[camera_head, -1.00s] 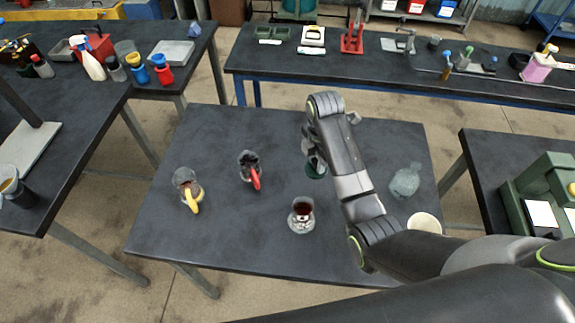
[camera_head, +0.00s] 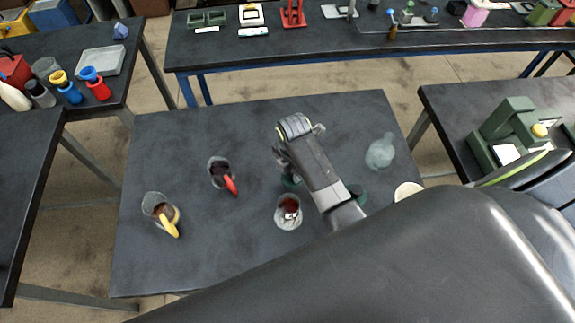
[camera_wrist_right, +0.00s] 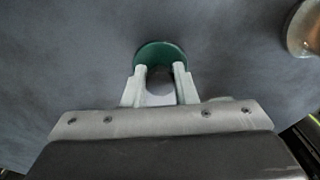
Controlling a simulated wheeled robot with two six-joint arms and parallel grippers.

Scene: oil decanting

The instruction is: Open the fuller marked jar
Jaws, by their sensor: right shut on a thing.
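A glass jar (camera_head: 288,212) with dark red contents and a pale patch on its side stands upright near the table's middle; no lid shows on it. My right gripper (camera_head: 287,172) is just behind it, pointing down. Its fingers are shut on a round dark green lid (camera_head: 290,182), which also shows between the fingertips in the wrist view (camera_wrist_right: 160,51). I cannot tell whether the lid touches the table. A second dark green round thing (camera_head: 357,193) is partly hidden by my arm. A glass vessel (camera_wrist_right: 303,30) shows at the wrist view's upper right. My left gripper is not in view.
A yellow-handled jug (camera_head: 160,212) and a red-handled jug (camera_head: 221,173) stand on the left of the dark table (camera_head: 150,265). A clear flask (camera_head: 381,152) and a pale round cup (camera_head: 408,190) are at right. Free room lies at the back left.

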